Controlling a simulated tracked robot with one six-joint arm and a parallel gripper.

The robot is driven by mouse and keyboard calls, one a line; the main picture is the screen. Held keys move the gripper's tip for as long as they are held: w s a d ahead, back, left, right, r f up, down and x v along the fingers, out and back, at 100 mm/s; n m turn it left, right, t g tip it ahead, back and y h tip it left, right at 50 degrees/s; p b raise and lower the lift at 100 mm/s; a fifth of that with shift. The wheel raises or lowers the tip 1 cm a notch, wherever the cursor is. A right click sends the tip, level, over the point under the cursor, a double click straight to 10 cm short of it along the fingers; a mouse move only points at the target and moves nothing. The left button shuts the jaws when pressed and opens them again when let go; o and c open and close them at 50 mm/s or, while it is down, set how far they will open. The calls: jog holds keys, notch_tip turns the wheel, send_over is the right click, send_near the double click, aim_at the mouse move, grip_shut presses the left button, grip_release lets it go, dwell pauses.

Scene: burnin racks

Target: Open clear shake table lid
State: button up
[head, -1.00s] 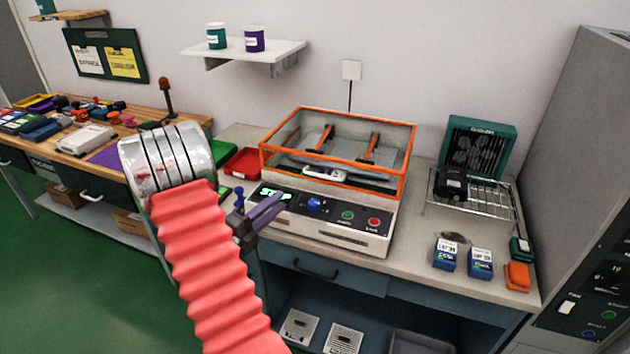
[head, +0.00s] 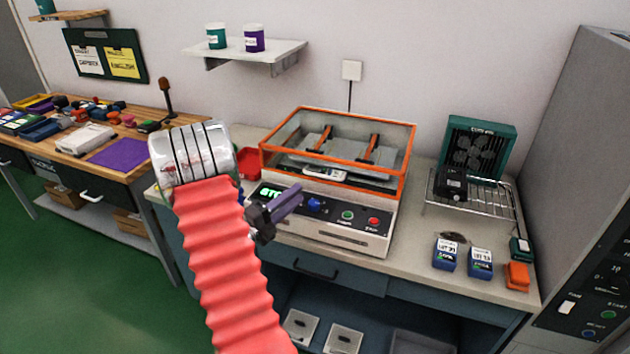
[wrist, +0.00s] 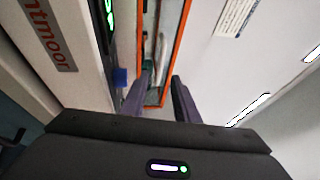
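The shake table (head: 372,240) is a white box with a dark front panel on the bench. Its clear lid (head: 330,160) has an orange frame and sits shut over the platform; a small pale item shows inside through it. My gripper (head: 298,190) is in front of the panel's left half, below the lid's front edge. In the wrist view, the two dark purple fingers of my gripper (wrist: 158,95) are apart with nothing held between them. The orange lid frame (wrist: 172,55) runs just beyond the fingertips. I see no contact with the lid.
A red tray (head: 251,160) stands left of the shake table. Right of it are a wire rack (head: 488,203), a green fan unit (head: 478,148) and blue boxes (head: 444,258). A grey cabinet (head: 575,130) stands far right. A wall shelf (head: 270,55) hangs above.

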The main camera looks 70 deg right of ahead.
aim_at(315, 180)
jog(key=x, duration=0.9)
jog(key=shift+c, duration=0.3)
grip_shut()
